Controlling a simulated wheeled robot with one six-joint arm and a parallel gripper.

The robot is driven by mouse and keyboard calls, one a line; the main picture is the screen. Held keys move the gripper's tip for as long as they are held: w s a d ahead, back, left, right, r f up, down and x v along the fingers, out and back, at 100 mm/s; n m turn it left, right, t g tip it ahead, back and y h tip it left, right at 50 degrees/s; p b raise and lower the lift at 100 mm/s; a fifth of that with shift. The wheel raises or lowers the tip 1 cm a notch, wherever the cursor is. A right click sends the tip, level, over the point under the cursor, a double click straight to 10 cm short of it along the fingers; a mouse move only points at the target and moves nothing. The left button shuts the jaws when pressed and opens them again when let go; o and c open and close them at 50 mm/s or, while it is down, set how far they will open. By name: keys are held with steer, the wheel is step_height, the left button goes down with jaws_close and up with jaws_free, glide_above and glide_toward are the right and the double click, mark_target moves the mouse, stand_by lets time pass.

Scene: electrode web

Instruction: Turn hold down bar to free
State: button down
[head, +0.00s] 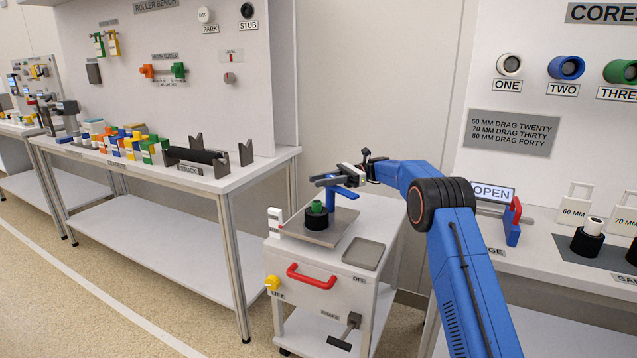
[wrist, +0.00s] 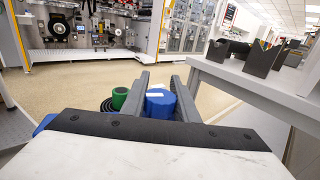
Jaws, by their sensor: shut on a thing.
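The blue hold down bar (head: 344,192) stands on the metal plate (head: 325,237) on top of the white cart. A black roll (head: 317,222) with a green core (head: 317,206) sits beside it on the plate. My gripper (head: 322,181) reaches over the cart from the right, above the roll, and is shut on the blue bar. In the wrist view the bar's blue end (wrist: 160,106) is between my two grey fingers. The green core (wrist: 119,97) is just left of the fingers there. The lower part of the bar is hidden in the wrist view.
The white cart (head: 330,310) has a red handle (head: 311,276), a yellow lift knob (head: 271,283) and a shallow grey tray (head: 364,253). A roller bench (head: 190,177) stands at left. A bench with an OPEN sign (head: 493,193) stands at right.

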steer(key=shift+d, duration=0.1)
stand_by(0.4)
steer(key=c, duration=1.4)
jaws_free()
